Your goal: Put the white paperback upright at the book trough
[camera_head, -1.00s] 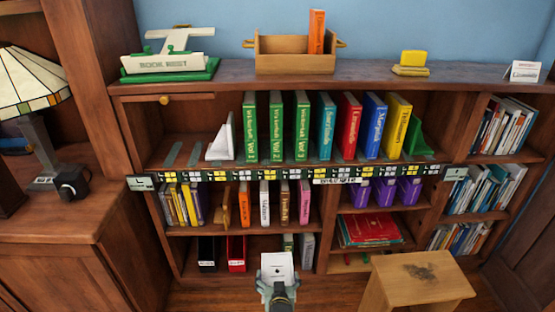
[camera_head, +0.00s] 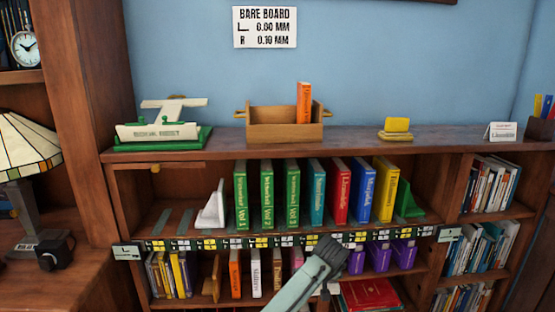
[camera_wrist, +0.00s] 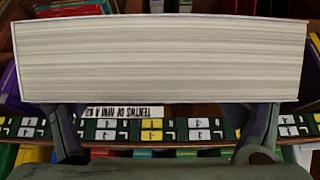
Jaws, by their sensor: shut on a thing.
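The white paperback (camera_wrist: 165,60) fills the upper part of the wrist view, its cream page edges facing the camera. My gripper (camera_wrist: 163,118) is shut on it, with one dark finger at each side of its lower edge. In the head view my arm rises from the bottom in front of the shelves; I cannot make out the gripper or the paperback there. The wooden book trough (camera_head: 284,133) stands on top of the bookcase. An orange book (camera_head: 304,103) stands upright at its right end, and its left part looks empty.
On the bookcase top (camera_head: 350,139), a green-and-white stand (camera_head: 163,130) is left of the trough and a yellow block (camera_head: 396,126) is right of it. A white card (camera_head: 501,131) stands further right.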

